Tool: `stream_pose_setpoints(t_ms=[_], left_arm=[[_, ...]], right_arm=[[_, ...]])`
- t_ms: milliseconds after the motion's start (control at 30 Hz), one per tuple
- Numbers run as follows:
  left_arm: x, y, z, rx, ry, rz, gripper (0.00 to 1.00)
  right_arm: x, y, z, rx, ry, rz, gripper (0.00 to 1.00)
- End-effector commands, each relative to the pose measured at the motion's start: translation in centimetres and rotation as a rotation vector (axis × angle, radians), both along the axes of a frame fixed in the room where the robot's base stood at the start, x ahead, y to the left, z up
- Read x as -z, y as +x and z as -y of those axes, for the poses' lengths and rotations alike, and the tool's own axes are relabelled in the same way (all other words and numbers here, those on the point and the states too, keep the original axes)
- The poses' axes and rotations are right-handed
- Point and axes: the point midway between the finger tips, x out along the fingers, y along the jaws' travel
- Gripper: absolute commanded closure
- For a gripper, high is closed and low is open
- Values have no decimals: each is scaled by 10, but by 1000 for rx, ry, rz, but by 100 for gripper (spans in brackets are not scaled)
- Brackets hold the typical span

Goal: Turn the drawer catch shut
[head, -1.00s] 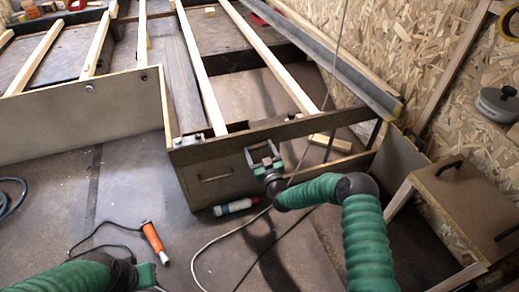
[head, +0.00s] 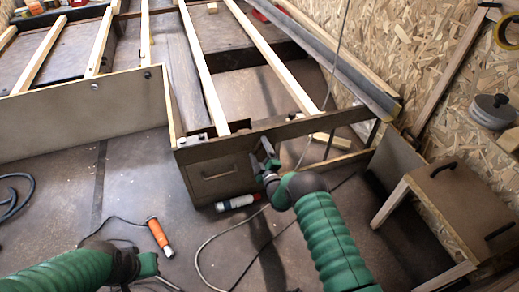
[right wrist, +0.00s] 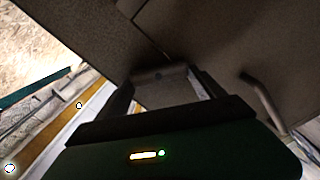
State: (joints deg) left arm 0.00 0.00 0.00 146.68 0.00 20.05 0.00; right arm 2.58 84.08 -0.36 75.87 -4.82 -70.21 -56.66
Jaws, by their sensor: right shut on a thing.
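The drawer (head: 208,186) is a brown box front with a bar handle (head: 217,176), under the near end of the slatted frame. The handle also shows in the right wrist view (right wrist: 263,97). My right gripper (head: 268,156) is at the upper right of the drawer front. In the right wrist view its fingers (right wrist: 162,78) are closed on the catch (right wrist: 155,75), a small brown bar with a screw head, lying across the seam area. In the head view the gripper hides the catch. My left gripper (head: 147,266) is low at the left, away from the drawer; its jaws are unclear.
A brown cabinet (head: 462,205) stands at the right by the chipboard wall. A thin cable hangs near my right arm.

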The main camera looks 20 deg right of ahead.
Motion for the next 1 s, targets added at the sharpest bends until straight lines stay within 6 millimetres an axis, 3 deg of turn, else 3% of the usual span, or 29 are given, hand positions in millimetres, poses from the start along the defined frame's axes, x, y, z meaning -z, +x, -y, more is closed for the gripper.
stream_pose_setpoints(t_ms=[500, 1000], left_arm=[[-1, 0, 0, 0, 0, 0, 100], [-1, 0, 0, 0, 0, 0, 100]], right_arm=[[8, -2, -5, -7, -423, 8, 62], [11, -2, -4, -6, -561, 10, 62]])
